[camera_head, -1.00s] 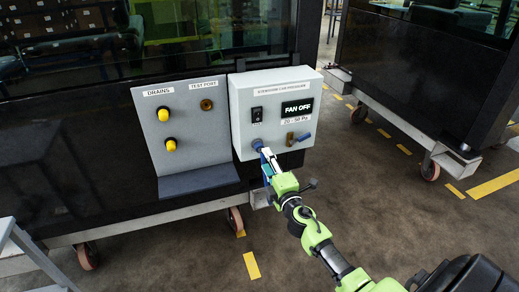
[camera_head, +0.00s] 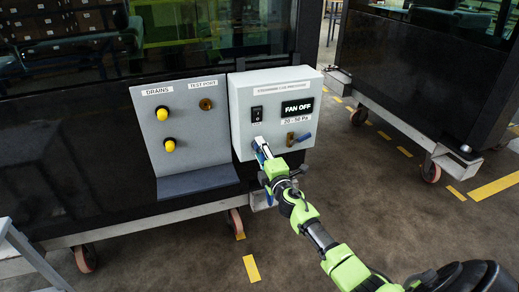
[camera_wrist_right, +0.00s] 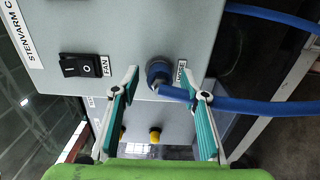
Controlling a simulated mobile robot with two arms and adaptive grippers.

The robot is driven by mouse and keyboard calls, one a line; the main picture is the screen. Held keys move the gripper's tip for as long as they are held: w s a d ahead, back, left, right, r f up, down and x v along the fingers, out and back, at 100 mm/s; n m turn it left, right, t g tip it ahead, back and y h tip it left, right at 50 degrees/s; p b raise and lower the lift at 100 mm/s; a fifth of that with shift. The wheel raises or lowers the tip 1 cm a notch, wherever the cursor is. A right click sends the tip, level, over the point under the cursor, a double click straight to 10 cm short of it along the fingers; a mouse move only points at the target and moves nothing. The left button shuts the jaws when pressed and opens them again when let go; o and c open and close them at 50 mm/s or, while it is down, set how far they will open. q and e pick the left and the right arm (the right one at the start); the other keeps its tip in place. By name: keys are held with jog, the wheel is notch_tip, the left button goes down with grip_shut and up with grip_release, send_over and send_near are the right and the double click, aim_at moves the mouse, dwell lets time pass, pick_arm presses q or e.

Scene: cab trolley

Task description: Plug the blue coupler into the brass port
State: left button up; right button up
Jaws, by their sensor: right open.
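The blue coupler (camera_wrist_right: 157,72) is a short round fitting on the front of the grey control box, with a blue hose (camera_wrist_right: 255,104) leading off to the right in the wrist view. My right gripper (camera_wrist_right: 168,84) is open, its two teal-padded fingers on either side of the coupler with visible gaps. In the head view the right gripper (camera_head: 261,147) is at the lower left of the box and largely hides the coupler. The brass port (camera_head: 206,104) is on the grey panel left of the box, under the TEST PORT label, with nothing in it. My left gripper is not in view.
The control box (camera_head: 275,78) carries a fan switch (camera_head: 257,114), a FAN OFF display (camera_head: 297,107) and a brass valve with a blue handle (camera_head: 303,137). Two yellow drain knobs (camera_head: 162,114) stick out of the panel. A ledge (camera_head: 197,182) juts out below it.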

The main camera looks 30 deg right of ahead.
aim_at(262, 153)
dwell(0.8)
jog(key=shift+c, duration=0.4)
grip_shut()
jog(key=shift+s, duration=0.1)
jog(key=shift+s+a, duration=0.2)
jog(key=shift+s, duration=0.55)
jog(key=shift+p+v, duration=0.6)
jog(key=shift+v, duration=1.5)
jog(key=shift+a+r, duration=0.1)
